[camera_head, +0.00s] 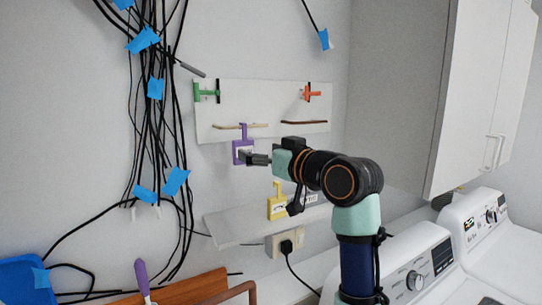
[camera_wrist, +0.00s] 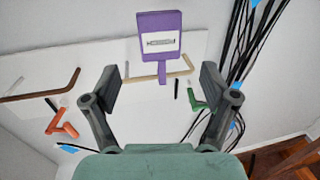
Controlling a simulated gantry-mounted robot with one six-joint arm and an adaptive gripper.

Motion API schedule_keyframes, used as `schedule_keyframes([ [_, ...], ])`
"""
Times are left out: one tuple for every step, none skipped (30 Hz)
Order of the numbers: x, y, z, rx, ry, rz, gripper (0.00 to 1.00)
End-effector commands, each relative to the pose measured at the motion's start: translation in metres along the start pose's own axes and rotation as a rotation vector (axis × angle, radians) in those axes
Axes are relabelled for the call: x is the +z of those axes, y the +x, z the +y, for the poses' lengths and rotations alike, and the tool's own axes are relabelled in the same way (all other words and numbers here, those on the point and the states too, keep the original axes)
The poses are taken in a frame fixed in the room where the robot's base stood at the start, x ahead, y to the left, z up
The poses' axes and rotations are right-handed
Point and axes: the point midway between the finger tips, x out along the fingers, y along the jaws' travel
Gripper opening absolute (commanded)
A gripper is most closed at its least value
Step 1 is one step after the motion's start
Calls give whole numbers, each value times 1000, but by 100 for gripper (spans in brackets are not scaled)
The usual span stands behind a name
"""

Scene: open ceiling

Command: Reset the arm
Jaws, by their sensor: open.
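My gripper (camera_head: 257,159) is open in front of the white wall board. Its two fingers stand apart with nothing between them in the wrist view (camera_wrist: 161,88). A purple tag with a white label (camera_head: 242,152) is just beyond the fingertips. It also shows in the wrist view (camera_wrist: 160,38), where its narrow stem crosses the pale wooden hook (camera_wrist: 170,76). The tag appears to hang on that hook; the exact contact is too small to tell. The fingers look apart from the tag.
The board (camera_head: 265,92) also carries a green hook (camera_head: 206,92), an orange hook (camera_head: 311,93) and a dark brown hook (camera_head: 304,122). A yellow tag (camera_head: 277,206) is below, by a slanted white shelf (camera_head: 235,229). Black cables (camera_head: 155,120) hang left; white cabinets (camera_head: 475,90) and washers (camera_head: 412,275) stand right.

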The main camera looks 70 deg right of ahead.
Motion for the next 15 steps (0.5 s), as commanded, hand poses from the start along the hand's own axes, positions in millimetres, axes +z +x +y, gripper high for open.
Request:
schedule_keyframes([
  [0, -11, 1, 1, -1, 2, 85],
  [0, -18, 0, 1, -1, 3, 85],
  [0, -25, 0, 1, -1, 2, 85],
  [0, -30, 1, 1, 0, 2, 85],
  [0, -34, 0, 1, 0, 1, 85],
  [0, -38, 0, 0, 0, 1, 85],
  [0, -41, 0, 0, 0, 1, 85],
  [0, -43, 0, -1, 0, 0, 85],
  [0, -44, 0, -1, 1, 0, 85],
  [0, -45, 0, -1, 1, -1, 85],
  [0, -46, 0, -1, 1, -1, 85],
  [0, -46, 0, -1, 1, -1, 85],
  [0, -46, 0, -1, 1, -1, 85],
  [0, -46, 0, -1, 1, -1, 85],
  [0, -46, 0, -2, 1, -1, 85],
])
